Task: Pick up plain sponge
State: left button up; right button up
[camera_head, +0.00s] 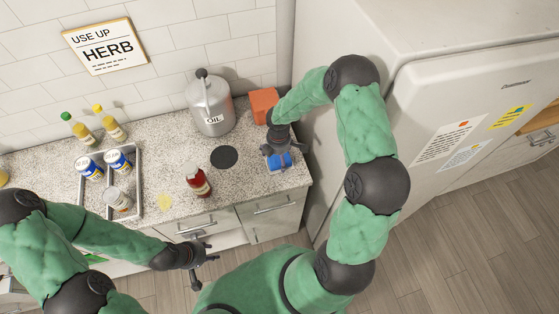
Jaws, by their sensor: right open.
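A small blue block (274,163), which looks like the sponge, lies on the granite counter near its right end. My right gripper (279,158) is over it from above, open, with its fingers around the block's sides. The gripper hides part of the block, and I cannot tell whether the fingers touch it. My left gripper (203,262) is empty and hangs in front of the drawers, below the counter's front edge, with its fingers apart.
An orange box (262,103) and a grey oil can (211,107) stand behind. A dark round mat (224,157), a red bottle (198,182) and a yellow patch (164,202) are further left. A metal tray (137,181) holds several jars. A fridge (425,105) stands right.

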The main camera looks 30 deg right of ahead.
jog(key=c, duration=0.9)
jog(key=shift+r, duration=0.45)
notch_tip(320, 180, up, 2)
jog(key=shift+r, duration=0.15)
jog(key=s+a+r, duration=0.9)
jog(key=s, duration=0.1)
jog(key=shift+s+a+r, duration=0.15)
jog(key=shift+a+r, duration=0.15)
jog(key=shift+r, duration=0.1)
